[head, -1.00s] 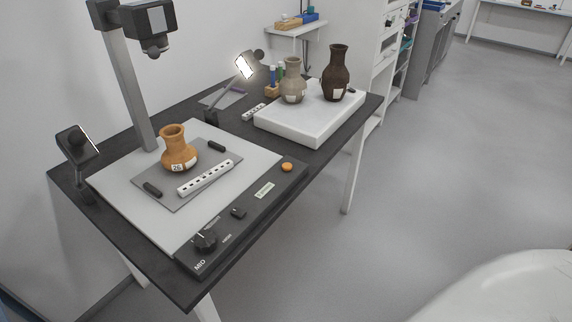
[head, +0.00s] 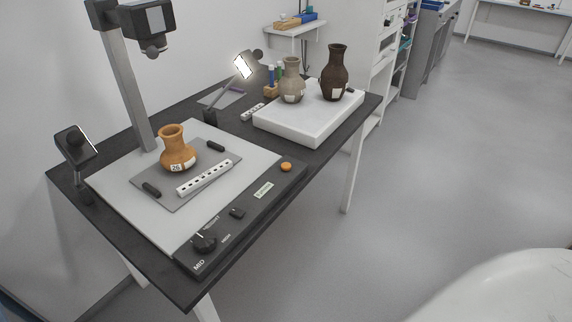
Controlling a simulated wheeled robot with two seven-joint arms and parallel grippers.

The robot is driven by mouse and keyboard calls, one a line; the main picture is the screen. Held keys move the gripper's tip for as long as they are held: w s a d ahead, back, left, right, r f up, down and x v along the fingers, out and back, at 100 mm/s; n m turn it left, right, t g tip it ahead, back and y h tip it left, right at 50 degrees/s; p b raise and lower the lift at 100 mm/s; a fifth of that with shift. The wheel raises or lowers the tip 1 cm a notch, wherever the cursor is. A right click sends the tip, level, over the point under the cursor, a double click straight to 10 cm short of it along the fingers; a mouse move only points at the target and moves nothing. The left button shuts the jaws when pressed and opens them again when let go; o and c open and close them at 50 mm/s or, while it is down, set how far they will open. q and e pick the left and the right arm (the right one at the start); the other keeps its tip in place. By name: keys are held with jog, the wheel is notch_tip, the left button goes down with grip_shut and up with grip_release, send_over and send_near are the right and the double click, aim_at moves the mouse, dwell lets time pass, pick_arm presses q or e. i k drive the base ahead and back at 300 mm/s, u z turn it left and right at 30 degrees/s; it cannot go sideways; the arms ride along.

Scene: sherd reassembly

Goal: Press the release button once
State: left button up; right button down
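An orange round button (head: 286,167) sits at the far right end of a dark control strip (head: 222,240) along the front of a copy stand. The strip also carries a black knob (head: 204,242), a small black switch (head: 237,213) and a small pale green label or display (head: 263,190). The camera (head: 148,24) hangs from the stand's column above an orange jug (head: 177,150) with a numbered tag. The jug stands upright on a grey mat beside a white scale bar (head: 205,178). Neither of my grippers is in view.
Two lamps flank the stand, one at left (head: 76,146) and one behind (head: 243,66). A white padded block (head: 310,121) bears a grey-beige vase (head: 291,82) and a dark brown vase (head: 334,74).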

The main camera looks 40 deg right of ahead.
aim_at(285, 166)
jog(key=u, duration=0.45)
jog(key=k, duration=0.55)
jog(key=u, duration=0.35)
jog(key=i, duration=1.05)
jog(key=z, duration=1.35)
jog(key=i, duration=0.25)
jog(key=z, duration=0.15)
